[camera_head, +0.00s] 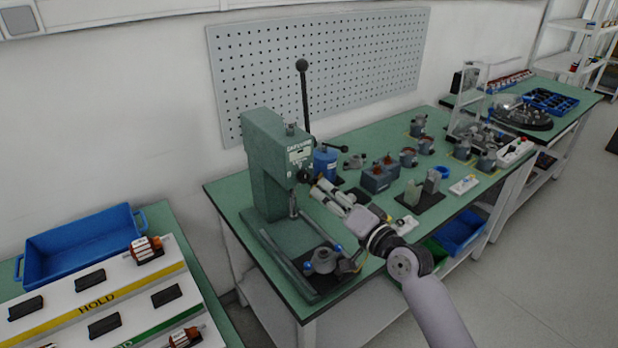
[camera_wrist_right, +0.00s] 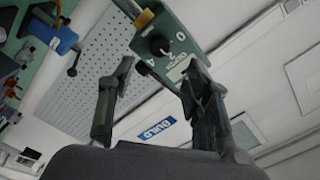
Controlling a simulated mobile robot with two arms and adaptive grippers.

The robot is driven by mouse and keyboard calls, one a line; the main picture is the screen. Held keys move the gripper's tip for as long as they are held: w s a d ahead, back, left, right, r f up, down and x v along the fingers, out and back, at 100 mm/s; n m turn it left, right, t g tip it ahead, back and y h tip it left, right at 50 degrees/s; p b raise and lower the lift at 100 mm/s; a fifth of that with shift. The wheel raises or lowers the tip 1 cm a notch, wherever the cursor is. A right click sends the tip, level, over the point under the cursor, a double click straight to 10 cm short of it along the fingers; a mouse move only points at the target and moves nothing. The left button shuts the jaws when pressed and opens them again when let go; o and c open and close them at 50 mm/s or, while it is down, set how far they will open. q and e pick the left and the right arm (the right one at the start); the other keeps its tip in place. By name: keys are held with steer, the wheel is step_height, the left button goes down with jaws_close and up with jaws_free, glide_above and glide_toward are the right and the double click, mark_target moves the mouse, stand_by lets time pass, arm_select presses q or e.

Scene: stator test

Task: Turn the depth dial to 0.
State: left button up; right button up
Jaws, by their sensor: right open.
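The depth dial (camera_wrist_right: 157,44) is a round black knob on the green press head in the right wrist view. A 0 is printed to its right, with other numerals below it. A pale mark on the knob appears to point to the lower right, not straight at the 0; its exact reading is too small to tell. The green press (camera_head: 262,160) stands at the table's left end in the head view. My right gripper (camera_head: 318,186) is open in front of the press head. Its fingers (camera_wrist_right: 160,74) are spread below the dial, apart from it. My left gripper is out of view.
A tall black-knobbed lever (camera_head: 303,90) rises beside the press. A fixture (camera_head: 322,260) sits on the press base. Several motor parts crowd the green table (camera_head: 345,138) to the right.

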mark_target(306, 178)
steer(key=x, duration=0.8)
steer(key=shift+c, duration=0.2)
jaws_close()
